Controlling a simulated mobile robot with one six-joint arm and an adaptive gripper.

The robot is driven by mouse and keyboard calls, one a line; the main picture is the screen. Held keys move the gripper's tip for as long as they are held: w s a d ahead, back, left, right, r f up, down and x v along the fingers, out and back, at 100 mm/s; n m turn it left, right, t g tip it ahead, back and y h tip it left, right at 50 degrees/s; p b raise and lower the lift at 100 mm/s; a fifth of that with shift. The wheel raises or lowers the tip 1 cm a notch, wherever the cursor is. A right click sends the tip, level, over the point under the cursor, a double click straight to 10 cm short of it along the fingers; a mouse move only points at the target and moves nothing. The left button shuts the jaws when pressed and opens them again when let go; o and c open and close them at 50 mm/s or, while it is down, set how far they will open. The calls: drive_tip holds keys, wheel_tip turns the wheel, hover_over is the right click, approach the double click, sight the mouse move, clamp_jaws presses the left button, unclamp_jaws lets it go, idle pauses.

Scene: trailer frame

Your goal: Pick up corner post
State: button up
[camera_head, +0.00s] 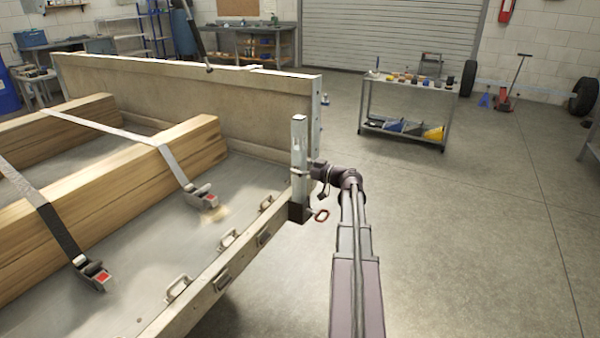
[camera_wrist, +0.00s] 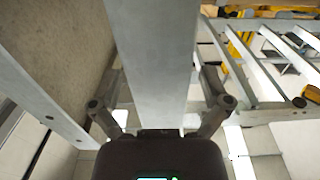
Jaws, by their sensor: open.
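The corner post (camera_head: 299,145) is a grey metal upright at the trailer's corner, by the end of the wooden side board. Its foot is at a dark bracket at the bed corner. In the wrist view the post (camera_wrist: 155,55) runs broad and grey down the middle. My gripper (camera_wrist: 161,103) is open, with one finger on each side of the post; I cannot tell whether either touches it. In the head view my gripper (camera_head: 315,170) is at the post's right side, around its middle height, and its fingers are partly hidden.
A wooden side board (camera_head: 200,95) stands left of the post. Strapped timber beams (camera_head: 130,175) lie on the bed.

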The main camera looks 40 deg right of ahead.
sight(299, 117)
clamp_jaws()
idle(0.3)
drive_tip(key=shift+r, duration=0.15)
wheel_tip(299, 117, up, 18)
drive_tip(key=p, duration=1.8)
drive_tip(key=shift+s, duration=0.15)
idle(0.8)
